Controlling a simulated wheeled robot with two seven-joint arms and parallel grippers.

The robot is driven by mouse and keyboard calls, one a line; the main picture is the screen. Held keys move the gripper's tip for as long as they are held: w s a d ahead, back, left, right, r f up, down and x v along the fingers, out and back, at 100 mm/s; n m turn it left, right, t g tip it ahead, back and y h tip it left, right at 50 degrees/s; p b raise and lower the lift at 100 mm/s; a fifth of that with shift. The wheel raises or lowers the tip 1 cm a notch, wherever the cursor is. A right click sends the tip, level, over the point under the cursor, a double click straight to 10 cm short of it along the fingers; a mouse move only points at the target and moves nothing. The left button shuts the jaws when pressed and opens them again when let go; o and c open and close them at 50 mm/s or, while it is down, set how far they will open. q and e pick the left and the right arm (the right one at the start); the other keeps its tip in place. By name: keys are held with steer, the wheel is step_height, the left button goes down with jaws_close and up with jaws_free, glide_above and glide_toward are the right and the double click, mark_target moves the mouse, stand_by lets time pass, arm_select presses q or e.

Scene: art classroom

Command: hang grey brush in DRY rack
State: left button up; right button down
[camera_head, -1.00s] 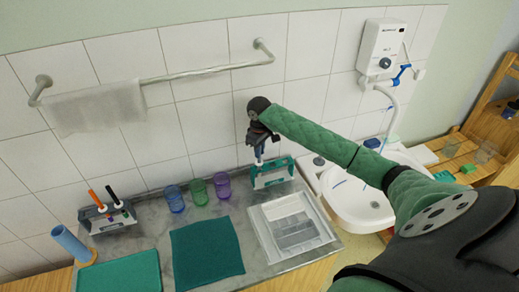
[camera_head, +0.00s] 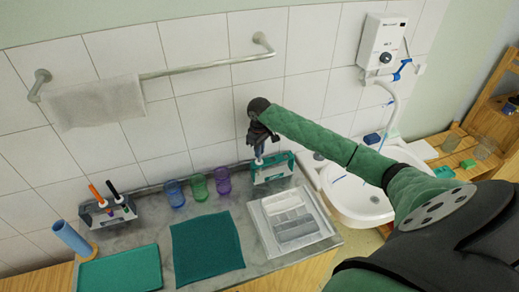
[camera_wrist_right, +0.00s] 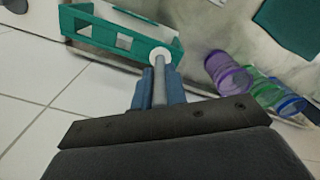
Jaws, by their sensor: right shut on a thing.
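My right gripper (camera_head: 260,148) points down at the wall side of the counter, just above and behind the teal rack (camera_head: 273,170). In the right wrist view the blue fingers (camera_wrist_right: 159,85) are shut on the grey brush (camera_wrist_right: 160,90), a thin grey shaft with a round white end. That end overlaps the edge of the teal rack (camera_wrist_right: 120,38), which has square openings; I cannot tell whether they touch. A second rack (camera_head: 108,214), grey, stands at the left with orange-handled and black-handled tools. No label is readable. My left gripper is out of view.
Blue, green and purple cups (camera_head: 198,188) stand left of the teal rack. A grey-white sorting tray (camera_head: 262,232) lies in front of it, with a teal mat (camera_head: 207,250) beside it. A sink (camera_head: 358,200) is at the right. A towel rail (camera_head: 205,64) crosses the wall above.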

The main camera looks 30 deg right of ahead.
steer(key=c, duration=0.8)
jaws_free()
steer(key=shift+o, duration=0.2)
steer(key=shift+r, duration=4)
